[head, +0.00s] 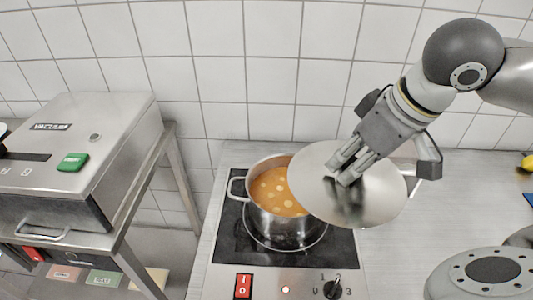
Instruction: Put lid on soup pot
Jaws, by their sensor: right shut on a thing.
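The soup pot (284,232) is a steel pot with orange soup (272,190) in it. It stands on a black hob plate in the middle of the head view. The lid (387,202) is a round steel disc. My right gripper (346,176) is shut on the lid at its middle and holds it tilted, above and to the right of the pot. The lid's left edge overlaps the pot's right side in the picture, so that part of the rim is hidden. The left part of the soup is uncovered. My left gripper is not in view.
A steel vacuum machine (95,120) stands on a stand at the left. The hob (230,245) has a red switch (243,286) and a black knob (332,289) in front. The counter right of the hob (465,190) is mostly clear. A tiled wall closes the back.

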